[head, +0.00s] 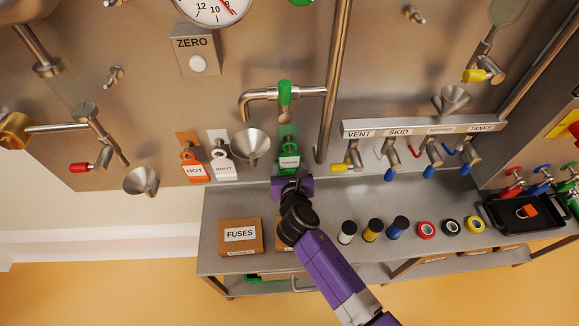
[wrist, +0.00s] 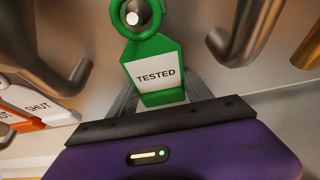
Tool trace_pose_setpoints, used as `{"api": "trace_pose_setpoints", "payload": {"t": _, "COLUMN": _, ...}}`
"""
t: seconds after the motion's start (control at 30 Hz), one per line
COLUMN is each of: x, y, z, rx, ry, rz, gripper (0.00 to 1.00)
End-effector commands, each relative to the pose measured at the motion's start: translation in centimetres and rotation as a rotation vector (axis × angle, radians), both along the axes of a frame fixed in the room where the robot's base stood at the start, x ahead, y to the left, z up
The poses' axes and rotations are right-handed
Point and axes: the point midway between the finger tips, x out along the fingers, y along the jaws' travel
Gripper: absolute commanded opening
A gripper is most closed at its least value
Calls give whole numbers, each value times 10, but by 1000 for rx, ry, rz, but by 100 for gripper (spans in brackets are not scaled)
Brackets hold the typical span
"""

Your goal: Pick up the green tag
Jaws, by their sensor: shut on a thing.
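The green tag (head: 289,161) hangs on a peg on the metal panel, with a white label. In the wrist view the tag (wrist: 151,68) reads "TESTED", and its ring is around the peg (wrist: 134,15). My purple gripper (head: 291,184) is at the tag's lower end in the head view. In the wrist view my gripper (wrist: 152,102) is shut on the tag's lower edge; its fingers are partly hidden behind the tag and the dark front edge of the gripper.
An orange HOT tag (head: 194,168) and a white SHUT tag (head: 224,167) hang to the left. A steel funnel (head: 250,145) is close beside the green tag. A vertical pipe (head: 334,80) stands to the right. A FUSES box (head: 240,238) sits on the shelf below.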

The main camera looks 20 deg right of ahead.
Motion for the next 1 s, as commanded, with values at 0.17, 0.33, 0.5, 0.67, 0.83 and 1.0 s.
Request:
{"api": "trace_pose_setpoints", "payload": {"t": 0.17, "x": -22, "y": 7, "z": 4, "rx": 0, "ry": 3, "rz": 2, "gripper": 19}}
{"api": "trace_pose_setpoints", "payload": {"t": 0.33, "x": -59, "y": 19, "z": 4, "rx": -2, "ry": 4, "rz": 3, "gripper": 19}}
{"api": "trace_pose_setpoints", "payload": {"t": 0.5, "x": -104, "y": 34, "z": 3, "rx": -2, "ry": 5, "rz": 2, "gripper": 19}}
{"api": "trace_pose_setpoints", "payload": {"t": 0.67, "x": -138, "y": 45, "z": 4, "rx": 0, "ry": 2, "rz": 3, "gripper": 19}}
{"api": "trace_pose_setpoints", "payload": {"t": 0.83, "x": -161, "y": 52, "z": 4, "rx": -1, "ry": 2, "rz": 1, "gripper": 19}}
{"api": "trace_pose_setpoints", "payload": {"t": 1.0, "x": -170, "y": 55, "z": 6, "rx": 0, "ry": 1, "rz": -1, "gripper": 19}}
